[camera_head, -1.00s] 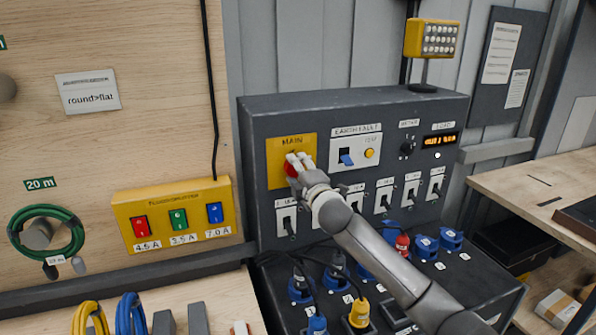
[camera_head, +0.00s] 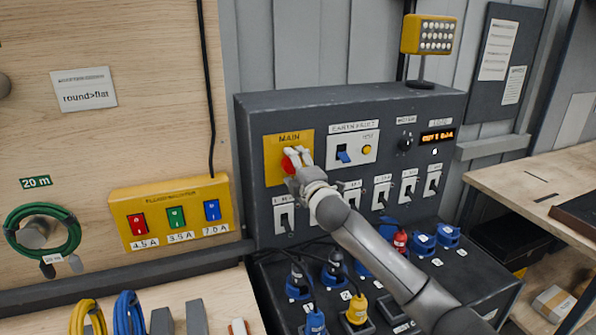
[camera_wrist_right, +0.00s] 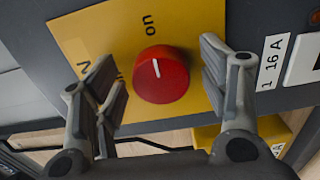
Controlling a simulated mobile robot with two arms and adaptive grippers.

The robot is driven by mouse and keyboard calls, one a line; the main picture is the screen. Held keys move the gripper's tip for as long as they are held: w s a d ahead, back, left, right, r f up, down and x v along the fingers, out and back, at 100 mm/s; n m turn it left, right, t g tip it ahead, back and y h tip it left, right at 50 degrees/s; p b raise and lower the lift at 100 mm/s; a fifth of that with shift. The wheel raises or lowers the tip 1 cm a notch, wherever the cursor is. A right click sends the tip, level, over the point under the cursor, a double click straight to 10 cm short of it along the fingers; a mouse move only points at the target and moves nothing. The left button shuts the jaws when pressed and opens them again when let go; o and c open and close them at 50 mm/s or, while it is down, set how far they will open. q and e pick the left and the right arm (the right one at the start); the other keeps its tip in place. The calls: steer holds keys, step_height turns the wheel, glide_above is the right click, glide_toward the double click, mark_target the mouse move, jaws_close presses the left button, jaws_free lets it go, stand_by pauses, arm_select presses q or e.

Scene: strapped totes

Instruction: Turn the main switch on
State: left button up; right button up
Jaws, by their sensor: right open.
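The main switch is a red round knob (camera_wrist_right: 161,74) with a white pointer line, on a yellow plate (camera_wrist_right: 95,32) marked "on". In the head view the knob (camera_head: 291,160) sits on the yellow MAIN plate (camera_head: 275,175) at the upper left of the dark grey panel, partly hidden by my gripper. My right gripper (camera_head: 298,158) is at the knob. In the wrist view the right gripper (camera_wrist_right: 165,92) is open, with one finger on each side of the knob and visible gaps between. The pointer line points toward the picture's top, slightly left, near the "on" side. My left gripper is not in view.
To the right on the panel (camera_head: 330,105) are an earth fault switch (camera_head: 343,155), a yellow test button (camera_head: 367,150) and a lit display (camera_head: 437,137). A row of breakers (camera_head: 383,196) lies below. Blue and yellow plugs (camera_head: 357,309) stand on the lower sloped face. A yellow fuse box (camera_head: 171,212) is at left.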

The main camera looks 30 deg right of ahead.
steer(key=v, duration=1.2)
stand_by(0.4)
